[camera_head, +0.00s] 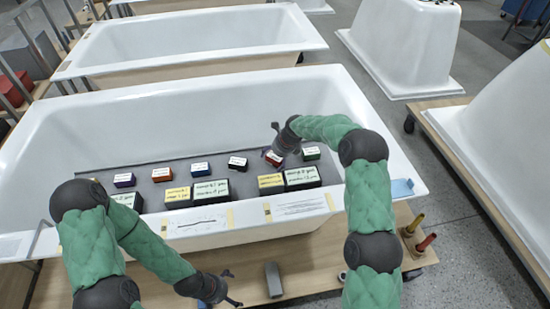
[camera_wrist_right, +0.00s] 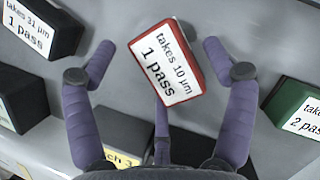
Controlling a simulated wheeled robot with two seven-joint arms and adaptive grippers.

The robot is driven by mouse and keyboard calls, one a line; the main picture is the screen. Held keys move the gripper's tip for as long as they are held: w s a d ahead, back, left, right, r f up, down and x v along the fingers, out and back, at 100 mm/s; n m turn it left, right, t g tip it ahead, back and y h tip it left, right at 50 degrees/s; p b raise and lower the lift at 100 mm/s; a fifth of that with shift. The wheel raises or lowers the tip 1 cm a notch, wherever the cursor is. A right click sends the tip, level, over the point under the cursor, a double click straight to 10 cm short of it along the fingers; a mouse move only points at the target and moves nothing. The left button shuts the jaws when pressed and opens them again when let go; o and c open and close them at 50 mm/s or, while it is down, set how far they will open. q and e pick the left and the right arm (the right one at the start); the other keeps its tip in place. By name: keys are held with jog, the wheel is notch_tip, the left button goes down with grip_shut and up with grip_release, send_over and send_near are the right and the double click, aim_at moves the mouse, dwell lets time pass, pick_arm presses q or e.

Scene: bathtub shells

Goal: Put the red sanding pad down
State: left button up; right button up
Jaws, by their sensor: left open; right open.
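The red sanding pad (camera_wrist_right: 193,62) has a white label reading "takes 10 µm 1 pass". In the right wrist view it lies between the spread fingers of my right gripper (camera_wrist_right: 159,52), with gaps at both sides. In the head view the pad (camera_head: 273,159) is on or just above the grey mat (camera_head: 225,166) in the bathtub, partly hidden by my right gripper (camera_head: 277,138); I cannot tell its exact height. My right gripper is open above it. My left gripper (camera_head: 229,288) is open and empty, low in front of the tub.
On the mat, a black pad (camera_head: 237,163) is left of the red one and a green pad (camera_head: 311,153) right. Larger yellow and dark labelled blocks (camera_head: 302,178) stand nearer. Papers (camera_head: 300,208) lie on the tub's front rim (camera_head: 245,215). A grey object (camera_head: 273,280) is on the wooden platform.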

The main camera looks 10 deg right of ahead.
jog(key=p+v, duration=0.4)
jog(key=v, duration=0.8)
jog(key=shift+r, duration=0.15)
